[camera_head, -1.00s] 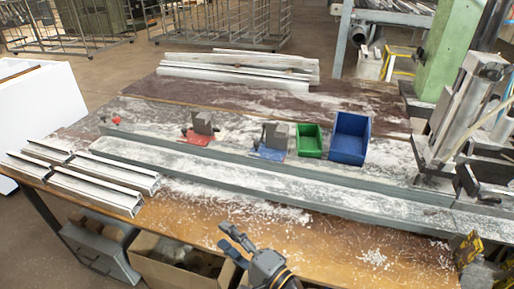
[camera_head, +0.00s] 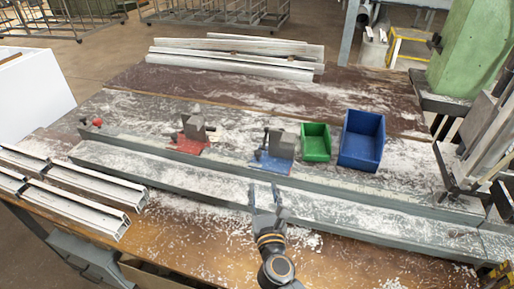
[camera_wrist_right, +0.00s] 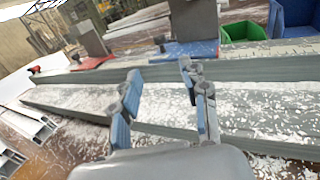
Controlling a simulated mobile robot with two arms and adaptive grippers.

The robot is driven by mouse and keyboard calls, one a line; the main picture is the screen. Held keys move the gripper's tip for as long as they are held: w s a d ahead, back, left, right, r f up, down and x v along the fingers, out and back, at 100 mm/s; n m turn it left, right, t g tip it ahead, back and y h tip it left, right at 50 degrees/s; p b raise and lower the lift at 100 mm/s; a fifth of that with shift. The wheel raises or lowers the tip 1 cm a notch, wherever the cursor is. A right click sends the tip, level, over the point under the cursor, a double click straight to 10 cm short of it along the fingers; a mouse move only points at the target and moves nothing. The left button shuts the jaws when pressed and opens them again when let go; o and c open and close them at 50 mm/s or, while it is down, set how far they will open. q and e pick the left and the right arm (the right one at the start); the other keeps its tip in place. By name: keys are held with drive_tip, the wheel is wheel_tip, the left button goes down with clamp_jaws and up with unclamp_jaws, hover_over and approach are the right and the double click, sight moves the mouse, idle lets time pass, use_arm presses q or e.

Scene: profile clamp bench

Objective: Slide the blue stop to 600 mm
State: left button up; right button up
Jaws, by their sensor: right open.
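The blue stop (camera_head: 270,161) sits on the rear rail (camera_head: 230,160), with a grey upright block and a dark clamp handle. It also shows in the right wrist view (camera_wrist_right: 186,51), beyond the fingers. My right gripper (camera_head: 264,196) is open and empty over the front channel, in front of the blue stop and apart from it. Its two fingers also show in the right wrist view (camera_wrist_right: 160,82). A red stop (camera_head: 191,143) sits left of the blue one on the same rail. I can read no millimetre marks. My left gripper is not in view.
A green bin (camera_head: 316,142) and a blue bin (camera_head: 361,139) stand right of the blue stop. Metal profiles (camera_head: 75,198) lie at the left front, and more profiles (camera_head: 235,58) lie at the back. White chips litter the bench. A machine with a green column stands at the right.

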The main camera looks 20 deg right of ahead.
sight(258, 155)
drive_tip(key=shift+w+r, duration=0.15)
drive_tip(key=shift+w, duration=0.15)
drive_tip(key=shift+w+d+r+p, duration=0.15)
drive_tip(key=shift+w+p, duration=0.1)
drive_tip(key=shift+w, duration=0.25)
drive_tip(key=shift+w+d+r+p, duration=0.1)
drive_tip(key=shift+w+r+p, duration=0.1)
drive_tip(key=shift+w, duration=0.3)
drive_tip(key=x, duration=0.3)
drive_tip(key=shift+w, duration=0.3)
drive_tip(key=x, duration=0.3)
drive_tip(key=shift+w+d+f+p, duration=0.1)
drive_tip(key=shift+w+f+p, duration=0.15)
drive_tip(key=shift+w+p, duration=0.1)
drive_tip(key=x, duration=0.2)
drive_tip(key=shift+w, duration=0.3)
drive_tip(key=shift+w+d, duration=0.1)
drive_tip(key=shift+w, duration=0.05)
drive_tip(key=shift+c, duration=1.3)
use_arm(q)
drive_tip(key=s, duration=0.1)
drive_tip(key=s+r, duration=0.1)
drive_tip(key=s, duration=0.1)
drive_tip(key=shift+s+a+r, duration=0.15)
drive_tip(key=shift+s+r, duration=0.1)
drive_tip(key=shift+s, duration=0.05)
use_arm(e)
clamp_jaws()
